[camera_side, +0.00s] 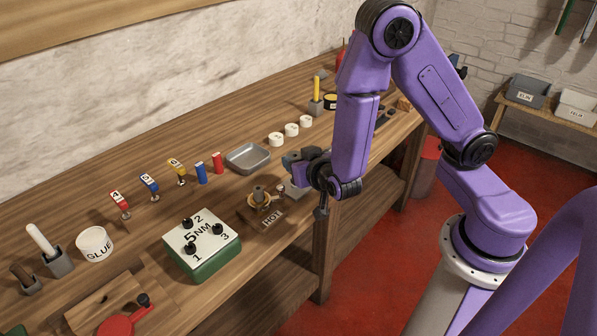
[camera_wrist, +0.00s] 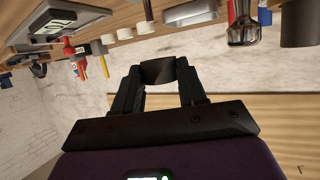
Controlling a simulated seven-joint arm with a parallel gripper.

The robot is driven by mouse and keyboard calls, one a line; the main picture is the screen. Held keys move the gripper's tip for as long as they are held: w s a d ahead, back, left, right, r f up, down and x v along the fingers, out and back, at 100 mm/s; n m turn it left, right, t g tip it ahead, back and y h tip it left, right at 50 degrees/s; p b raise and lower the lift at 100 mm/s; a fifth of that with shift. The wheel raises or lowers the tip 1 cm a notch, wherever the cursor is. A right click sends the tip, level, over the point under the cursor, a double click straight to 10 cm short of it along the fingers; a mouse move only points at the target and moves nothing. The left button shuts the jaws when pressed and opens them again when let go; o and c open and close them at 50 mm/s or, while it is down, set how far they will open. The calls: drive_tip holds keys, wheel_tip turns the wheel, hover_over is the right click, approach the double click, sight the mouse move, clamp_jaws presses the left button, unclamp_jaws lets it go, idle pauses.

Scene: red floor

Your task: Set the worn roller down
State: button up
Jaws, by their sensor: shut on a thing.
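In the wrist view my gripper (camera_wrist: 159,76) is shut on a short dark cylinder, the worn roller (camera_wrist: 158,71), held crosswise between the fingertips. In the side view my gripper (camera_side: 293,161) is above the bench near its front edge, just right of a grey metal tray (camera_side: 262,168). The roller is hard to make out there among the dark fingers. A small grey block (camera_side: 297,189) is below the gripper, partly hidden by it.
A plate marked HOT (camera_side: 271,222) carries a brass ring around a post. Left of it is a green-based box marked 5NM (camera_side: 202,246) with black knobs. Labelled drivers, a blue cylinder (camera_side: 201,173) and a red cylinder (camera_side: 217,161) stand behind. White rolls (camera_side: 291,130) stand behind the gripper.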

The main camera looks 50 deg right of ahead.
drive_tip(key=shift+r, duration=1.55)
drive_tip(key=w+d+r+n+y, duration=0.15)
drive_tip(key=d+r, duration=0.25)
drive_tip(key=r, duration=0.4)
drive_tip(key=m+h, duration=0.2)
hover_over(299, 191)
wheel_tip(299, 191, down, 8)
drive_tip(key=shift+r, duration=0.1)
drive_tip(key=shift+n+y, duration=0.25)
drive_tip(key=shift+f, duration=4.8)
